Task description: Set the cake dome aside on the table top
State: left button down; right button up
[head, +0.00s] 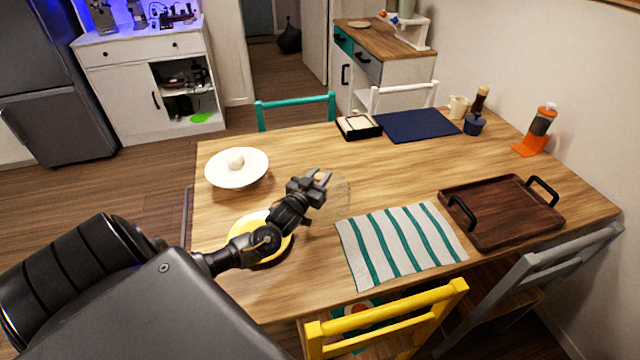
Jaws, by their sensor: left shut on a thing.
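The cake dome (338,198) is a faint clear glass shape near the middle of the wooden table (400,175), left of the striped cloth. My left gripper (320,181) is shut on the top of the dome, where a small light-brown knob shows partly between the fingers. I cannot tell whether the dome's rim touches the table or hangs just above it. A yellow round plate or cake (247,226) lies to the left, partly hidden under my left arm. My right gripper is out of view.
A white bowl (237,178) with a pale round thing stands at left. The striped cloth (400,242) and a dark wooden tray (500,210) lie to the right. A black box (358,126) and navy mat (418,126) lie at the back. The table middle is clear.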

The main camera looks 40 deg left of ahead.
pick_arm(q)
jog(key=shift+w+f, duration=0.15)
notch_tip(320, 180, down, 2)
jog(key=shift+f+p, duration=0.15)
jog(key=shift+p, duration=0.25)
jog(key=shift+f, duration=0.4)
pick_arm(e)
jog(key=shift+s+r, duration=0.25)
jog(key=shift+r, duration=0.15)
pick_arm(q)
jog(key=shift+f, duration=0.15)
jog(key=c, duration=1.1)
grip_release()
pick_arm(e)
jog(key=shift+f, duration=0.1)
